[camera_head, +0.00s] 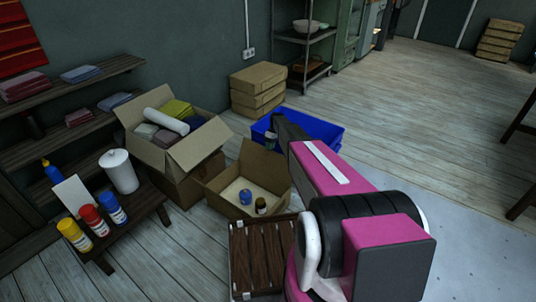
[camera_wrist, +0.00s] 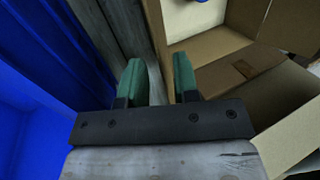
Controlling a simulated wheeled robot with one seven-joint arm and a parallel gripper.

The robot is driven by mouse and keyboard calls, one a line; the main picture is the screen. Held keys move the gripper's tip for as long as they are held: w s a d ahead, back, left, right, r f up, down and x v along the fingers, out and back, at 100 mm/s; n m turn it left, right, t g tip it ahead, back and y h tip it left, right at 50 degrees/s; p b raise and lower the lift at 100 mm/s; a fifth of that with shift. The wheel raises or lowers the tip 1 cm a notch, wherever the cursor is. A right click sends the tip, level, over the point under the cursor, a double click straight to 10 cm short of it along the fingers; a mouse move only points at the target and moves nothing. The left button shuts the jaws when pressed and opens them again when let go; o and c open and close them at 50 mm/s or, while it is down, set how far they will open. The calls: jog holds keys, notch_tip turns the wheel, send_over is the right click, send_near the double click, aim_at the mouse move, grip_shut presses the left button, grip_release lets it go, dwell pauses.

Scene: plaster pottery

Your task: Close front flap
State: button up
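An open cardboard box (camera_head: 235,209) stands on the floor near the centre of the head view, with flaps spread outward and one tall flap (camera_head: 262,166) upright at its back right. The box also shows at the upper right of the wrist view (camera_wrist: 212,45), with a broad flap (camera_wrist: 290,130) at the right. I cannot tell which flap is the front one. My gripper (camera_wrist: 158,78) has two green fingers apart with nothing between them, beside the box wall. In the head view my gripper (camera_head: 270,141) is small, beyond the upright flap and partly hidden by my arm.
A blue jar (camera_head: 245,197) and a dark jar (camera_head: 261,206) are in the box. A blue crate (camera_head: 325,133) stands behind, close to my gripper. A fuller open box (camera_head: 190,152) is at left. A slatted wooden crate (camera_head: 258,255) is in front.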

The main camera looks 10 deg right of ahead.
aim_at(268, 153)
jog(key=shift+x, duration=2.3)
grip_shut()
